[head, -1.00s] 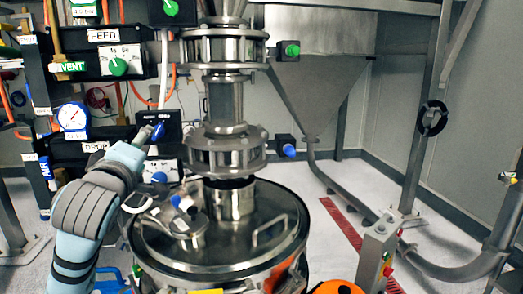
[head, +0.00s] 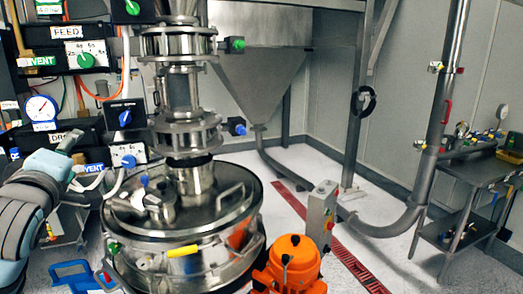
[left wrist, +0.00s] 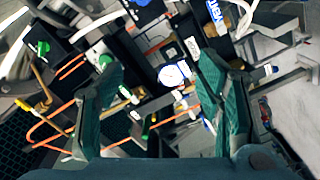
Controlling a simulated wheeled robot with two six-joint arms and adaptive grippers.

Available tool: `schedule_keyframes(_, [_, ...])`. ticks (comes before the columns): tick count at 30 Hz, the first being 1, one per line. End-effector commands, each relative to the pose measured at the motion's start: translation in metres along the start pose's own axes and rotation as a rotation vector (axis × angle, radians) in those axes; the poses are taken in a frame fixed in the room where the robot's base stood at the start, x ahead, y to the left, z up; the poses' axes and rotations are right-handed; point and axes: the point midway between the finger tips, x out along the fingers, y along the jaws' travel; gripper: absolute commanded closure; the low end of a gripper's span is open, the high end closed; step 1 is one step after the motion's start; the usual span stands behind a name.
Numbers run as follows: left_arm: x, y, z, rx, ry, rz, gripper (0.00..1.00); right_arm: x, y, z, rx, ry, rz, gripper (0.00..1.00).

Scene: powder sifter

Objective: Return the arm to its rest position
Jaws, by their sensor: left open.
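My left arm comes in at the left edge of the head view. Its left gripper (head: 84,162) is in front of the control panel, left of the steel sifter vessel (head: 215,232). In the left wrist view the gripper (left wrist: 160,68) is open, its two green-padded fingers well apart with nothing held between them. Panel boxes, a round gauge (left wrist: 173,75) and orange hoses show beyond the fingers. My right gripper is not in view.
The panel carries a FEED box (head: 80,50), a gauge (head: 41,107) and blue and green knobs close to my left gripper. An orange motor unit (head: 294,262) and a grey button box (head: 321,212) stand right of the vessel. A side table (head: 478,168) stands far right.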

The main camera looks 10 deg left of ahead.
Motion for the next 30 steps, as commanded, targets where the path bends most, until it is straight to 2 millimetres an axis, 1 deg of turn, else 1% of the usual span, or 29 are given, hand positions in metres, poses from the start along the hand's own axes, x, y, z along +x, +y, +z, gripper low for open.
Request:
schedule_keyframes(1, [0.001,-0.006,0.008,0.020,-0.016,-0.011,0.40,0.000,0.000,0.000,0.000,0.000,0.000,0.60])
schedule_keyframes(5, [0.003,-0.020,0.025,0.081,-0.050,-0.034,0.40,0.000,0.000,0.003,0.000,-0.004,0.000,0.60])
schedule_keyframes(11, [0.004,-0.048,0.059,0.193,-0.122,-0.076,0.40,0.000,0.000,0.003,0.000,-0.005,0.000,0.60])
schedule_keyframes(14, [0.003,-0.068,0.082,0.268,-0.173,-0.103,0.40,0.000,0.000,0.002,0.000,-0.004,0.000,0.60])
schedule_keyframes(17, [-0.003,-0.097,0.112,0.370,-0.247,-0.136,0.40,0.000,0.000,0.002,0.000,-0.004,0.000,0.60])
schedule_keyframes(20, [-0.014,-0.134,0.146,0.493,-0.343,-0.172,0.40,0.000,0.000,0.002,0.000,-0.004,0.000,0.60])
schedule_keyframes(21, [-0.021,-0.151,0.161,0.548,-0.389,-0.187,0.40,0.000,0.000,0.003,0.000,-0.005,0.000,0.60])
schedule_keyframes(23, [-0.035,-0.181,0.184,0.635,-0.467,-0.210,0.40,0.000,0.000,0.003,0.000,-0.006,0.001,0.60])
schedule_keyframes(24, [-0.047,-0.202,0.201,0.697,-0.526,-0.224,0.40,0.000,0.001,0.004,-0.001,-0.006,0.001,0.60])
schedule_keyframes(26, [-0.071,-0.237,0.224,0.796,-0.626,-0.242,0.40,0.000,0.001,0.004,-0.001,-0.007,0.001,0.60])
schedule_keyframes(27, [-0.090,-0.261,0.239,0.863,-0.698,-0.253,0.40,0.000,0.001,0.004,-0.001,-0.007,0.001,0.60])
schedule_keyframes(29, [-0.122,-0.295,0.257,0.957,-0.808,-0.263,0.40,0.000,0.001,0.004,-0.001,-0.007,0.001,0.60])
schedule_keyframes(30, [-0.144,-0.315,0.267,1.013,-0.878,-0.265,0.40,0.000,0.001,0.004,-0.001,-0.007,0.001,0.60])
